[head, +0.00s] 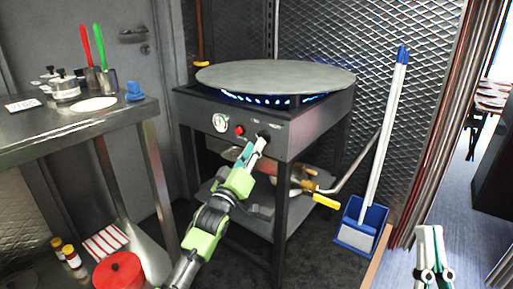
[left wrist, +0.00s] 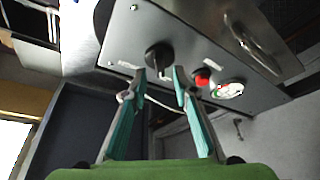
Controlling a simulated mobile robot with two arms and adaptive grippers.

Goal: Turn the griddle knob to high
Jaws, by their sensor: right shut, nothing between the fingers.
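The griddle (head: 275,76) is a wide round grey plate on a dark metal stand, with blue flames showing under its rim. Its front panel carries a black knob (head: 264,136), which shows whole in the left wrist view (left wrist: 157,56) with its grip bar pointing roughly down in that picture. My left gripper (head: 258,146) is at the panel, just in front of the knob. In the left wrist view its two teal fingers (left wrist: 160,74) are apart, one on each side of the grip bar, with gaps visible. My right gripper (head: 430,236) is shut and empty at lower right, away from the stand.
A red button (head: 239,130) and a white dial gauge (head: 220,122) sit left of the knob. Pans with yellow-ended handles (head: 327,201) stick out below the panel. A blue dustpan (head: 361,226) and broom stand at right. A steel table (head: 60,122) is at left.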

